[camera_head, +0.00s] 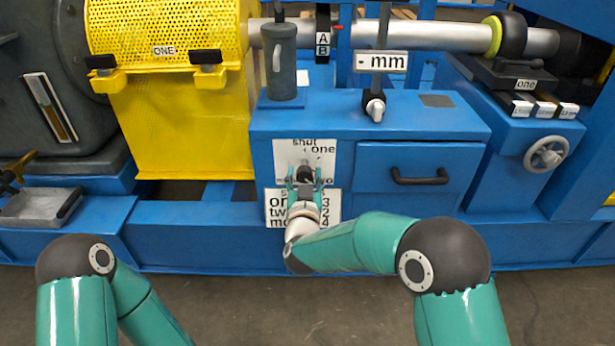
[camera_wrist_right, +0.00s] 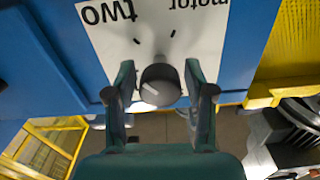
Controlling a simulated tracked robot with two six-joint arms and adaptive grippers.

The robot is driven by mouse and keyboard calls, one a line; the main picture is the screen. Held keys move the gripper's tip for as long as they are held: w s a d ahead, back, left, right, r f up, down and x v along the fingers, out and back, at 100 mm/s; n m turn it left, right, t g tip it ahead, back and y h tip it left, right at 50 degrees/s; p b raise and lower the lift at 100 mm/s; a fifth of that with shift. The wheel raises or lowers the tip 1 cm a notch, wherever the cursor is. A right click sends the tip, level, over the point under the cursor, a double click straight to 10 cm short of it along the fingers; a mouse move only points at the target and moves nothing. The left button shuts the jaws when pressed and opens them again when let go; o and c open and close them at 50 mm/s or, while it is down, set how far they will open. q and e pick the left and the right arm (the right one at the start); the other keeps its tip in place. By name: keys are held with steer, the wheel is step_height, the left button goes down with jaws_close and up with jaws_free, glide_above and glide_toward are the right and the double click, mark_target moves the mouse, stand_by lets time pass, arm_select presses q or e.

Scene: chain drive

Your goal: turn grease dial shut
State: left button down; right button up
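The grease dial is a dark round knob (camera_head: 305,172) on a white label plate (camera_head: 290,154) on the blue cabinet front. In the head view the plate reads "shut" at the top and "one" at upper right; its lower part is partly hidden. My right gripper (camera_head: 304,182) is at the dial. In the right wrist view the knob (camera_wrist_right: 160,84) stands between the two fingers of the right gripper (camera_wrist_right: 159,76), with a gap on each side. The knob bears a pale mark; I cannot tell its exact setting. Only links of my left arm show; its gripper is out of view.
A second white label (camera_head: 275,207) sits just below the dial. A drawer with a dark handle (camera_head: 420,177) is to the right, and a grey handwheel (camera_head: 546,153) further right. A yellow guard (camera_head: 185,125) stands to the left. A grey jug (camera_head: 282,65) stands on the cabinet.

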steer(key=c, duration=0.8)
steer(key=shift+o, duration=0.2)
steer(key=shift+d, duration=0.25)
steer(key=shift+a, duration=0.1)
